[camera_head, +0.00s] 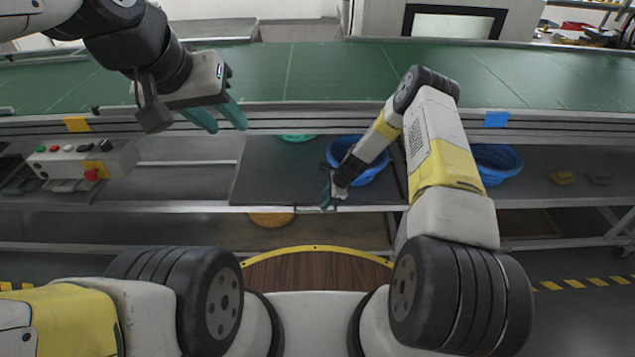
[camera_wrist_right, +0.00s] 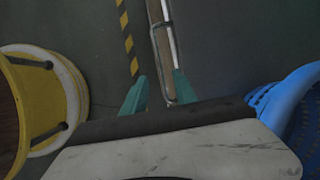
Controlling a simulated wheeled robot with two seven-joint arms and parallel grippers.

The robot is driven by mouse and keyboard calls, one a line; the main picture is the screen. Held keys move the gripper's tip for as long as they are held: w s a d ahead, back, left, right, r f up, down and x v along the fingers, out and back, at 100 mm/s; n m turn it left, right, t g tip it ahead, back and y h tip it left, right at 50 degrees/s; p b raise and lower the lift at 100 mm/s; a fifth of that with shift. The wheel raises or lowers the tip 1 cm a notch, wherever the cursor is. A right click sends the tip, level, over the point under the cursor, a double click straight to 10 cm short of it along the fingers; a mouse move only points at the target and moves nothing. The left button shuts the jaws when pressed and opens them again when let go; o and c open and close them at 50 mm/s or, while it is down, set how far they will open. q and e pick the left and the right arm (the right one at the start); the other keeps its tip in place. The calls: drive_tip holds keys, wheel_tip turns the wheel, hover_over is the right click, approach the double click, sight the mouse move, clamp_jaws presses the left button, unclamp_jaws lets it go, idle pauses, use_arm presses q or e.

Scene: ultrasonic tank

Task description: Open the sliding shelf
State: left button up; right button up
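The sliding shelf (camera_head: 270,175) is a dark grey panel under the green conveyor table. It lies level with the fixed shelf surfaces beside it, with a light metal strip (camera_head: 255,209) along its front. My right gripper (camera_head: 326,204) is at that front edge, pointing down. In the right wrist view its two teal fingers (camera_wrist_right: 159,78) stand apart, with a thin metal bar (camera_wrist_right: 165,50) running between them. A gap seems to show beside the bar; contact cannot be told. My left gripper (camera_head: 228,128) is open and empty in front of the conveyor's front rail.
A blue basin (camera_head: 362,176) and a teal bowl (camera_head: 297,138) are on the sliding shelf. Another blue basin (camera_head: 497,163) stands to the right. A control box (camera_head: 85,160) with buttons is at left. An orange round thing (camera_head: 271,219) is below. The conveyor (camera_head: 320,72) overhangs the shelf.

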sight(318, 212)
drive_tip(key=x, duration=0.7)
clamp_jaws()
idle(1.3)
